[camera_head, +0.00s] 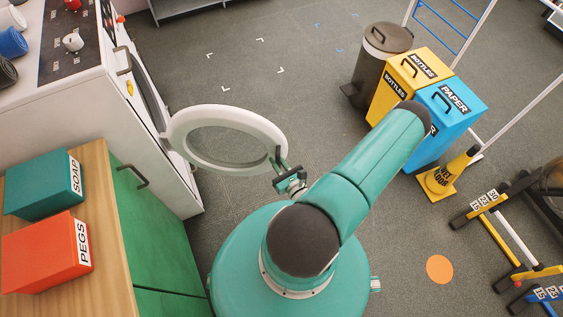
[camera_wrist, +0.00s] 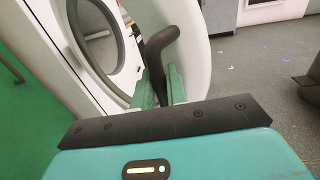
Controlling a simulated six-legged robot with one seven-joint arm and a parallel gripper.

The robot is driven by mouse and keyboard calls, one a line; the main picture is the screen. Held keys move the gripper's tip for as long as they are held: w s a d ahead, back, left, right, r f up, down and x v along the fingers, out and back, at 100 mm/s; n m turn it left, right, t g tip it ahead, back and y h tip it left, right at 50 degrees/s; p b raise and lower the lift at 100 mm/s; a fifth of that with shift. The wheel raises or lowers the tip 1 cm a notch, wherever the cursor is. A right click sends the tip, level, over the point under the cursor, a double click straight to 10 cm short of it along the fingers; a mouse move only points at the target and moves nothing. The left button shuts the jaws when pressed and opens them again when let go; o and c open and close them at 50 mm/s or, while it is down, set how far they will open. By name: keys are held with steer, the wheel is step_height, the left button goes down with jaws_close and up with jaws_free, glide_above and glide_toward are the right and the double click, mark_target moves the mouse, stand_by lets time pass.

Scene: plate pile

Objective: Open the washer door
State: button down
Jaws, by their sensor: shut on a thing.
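The washer door (camera_head: 190,115) is a round white ring with a clear middle. It stands swung out from the front of the white washer (camera_head: 145,90), on its left-side hinge. Its dark handle (camera_wrist: 160,42) is at the door's free edge. My gripper (camera_head: 281,170) is at that edge, with its green fingers (camera_wrist: 162,86) closed around the lower part of the handle. The handle's upper part shows above the fingers. In the wrist view, the white door (camera_wrist: 187,30) is behind the handle and the washer's round opening (camera_wrist: 98,38) is to the left.
A wooden counter with a green SOAP box (camera_head: 42,185) and a red PEGS box (camera_head: 45,252) is at the left. A black bin (camera_head: 380,62), yellow bin (camera_head: 405,80) and blue bin (camera_head: 440,115) stand at the right. Grey floor beyond the door is clear.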

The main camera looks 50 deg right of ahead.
steer(key=shift+a, duration=0.15)
stand_by(0.4)
steer(key=c, duration=1.5)
jaws_free()
steer(key=shift+s, duration=0.2)
